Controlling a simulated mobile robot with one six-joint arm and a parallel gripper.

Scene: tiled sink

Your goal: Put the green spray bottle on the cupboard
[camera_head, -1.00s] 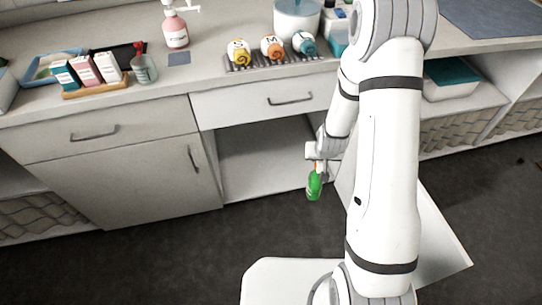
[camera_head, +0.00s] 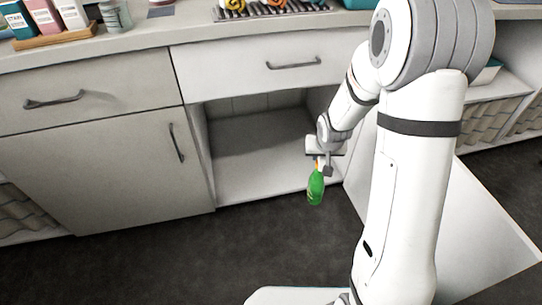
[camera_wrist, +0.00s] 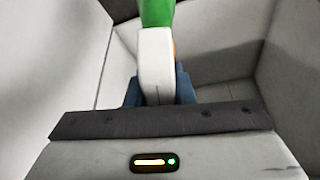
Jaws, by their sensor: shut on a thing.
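The green spray bottle (camera_head: 315,188) hangs upright below my gripper (camera_head: 323,166), in front of the open cupboard (camera_head: 262,153). My gripper is shut on the bottle near its top. In the wrist view the green bottle body (camera_wrist: 156,12) and its white upper part (camera_wrist: 155,62) show beyond my gripper (camera_wrist: 158,90). The cupboard is an open compartment under a drawer, with a pale floor. It looks empty where I can see in. My arm hides part of its right side.
A white drawer (camera_head: 262,64) is shut above the compartment. A shut cabinet door (camera_head: 105,180) stands left. An open white door panel (camera_head: 450,215) sticks out on the right, behind my arm. Bottles and boxes (camera_head: 60,15) stand on the counter. The dark floor in front is clear.

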